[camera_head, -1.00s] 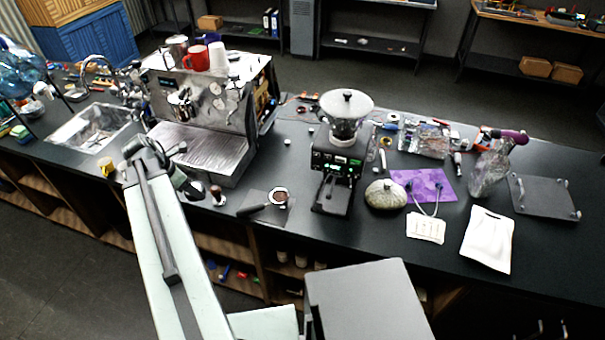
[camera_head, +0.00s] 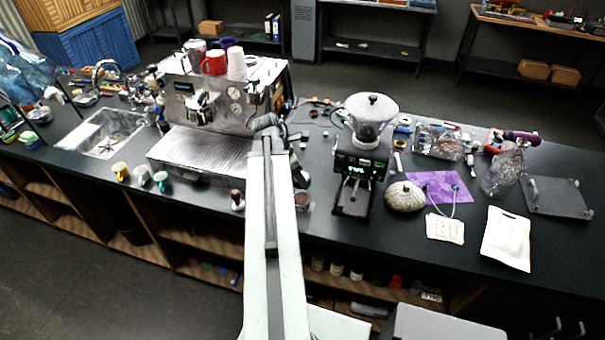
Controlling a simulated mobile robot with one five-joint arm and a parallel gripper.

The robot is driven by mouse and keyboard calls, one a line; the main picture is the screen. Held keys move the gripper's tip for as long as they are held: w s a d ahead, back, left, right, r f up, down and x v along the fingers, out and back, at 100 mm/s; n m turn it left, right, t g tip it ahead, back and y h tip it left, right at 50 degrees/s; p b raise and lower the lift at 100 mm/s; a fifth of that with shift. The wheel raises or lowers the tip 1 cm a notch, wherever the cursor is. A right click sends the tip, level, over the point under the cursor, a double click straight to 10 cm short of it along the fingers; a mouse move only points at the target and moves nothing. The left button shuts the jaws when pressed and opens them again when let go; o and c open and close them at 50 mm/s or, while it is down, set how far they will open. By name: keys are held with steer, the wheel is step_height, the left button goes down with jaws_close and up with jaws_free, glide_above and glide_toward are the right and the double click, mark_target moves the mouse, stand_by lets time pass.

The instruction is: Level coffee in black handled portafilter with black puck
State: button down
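The portafilter's round basket (camera_head: 302,201), with brown coffee in it, shows just right of my arm on the counter front. Its black handle is hidden behind my arm. My gripper (camera_head: 301,180) is just above and behind the basket, small and dark, and I cannot tell if it is open or if it holds anything. I cannot make out the black puck.
The espresso machine (camera_head: 200,150) stands behind on the left. The black grinder (camera_head: 356,180) stands close to the right of the basket, with a grey stone-like object (camera_head: 404,197) beyond it. Small cups (camera_head: 141,174) stand at the left front.

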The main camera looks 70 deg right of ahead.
steer(key=shift+s+a+r, duration=0.1)
steer(key=shift+a+r, duration=0.05)
steer(key=shift+d+f, duration=0.25)
steer(key=shift+f, duration=0.15)
steer(key=shift+a+f+b, duration=0.15)
steer(key=shift+f+b, duration=0.4)
steer(key=shift+b, duration=0.35)
step_height(320, 180, down, 5)
steer(key=b, duration=0.5)
steer(key=shift+f+b, duration=1.05)
steer(key=shift+f, duration=0.05)
stand_by(1.0)
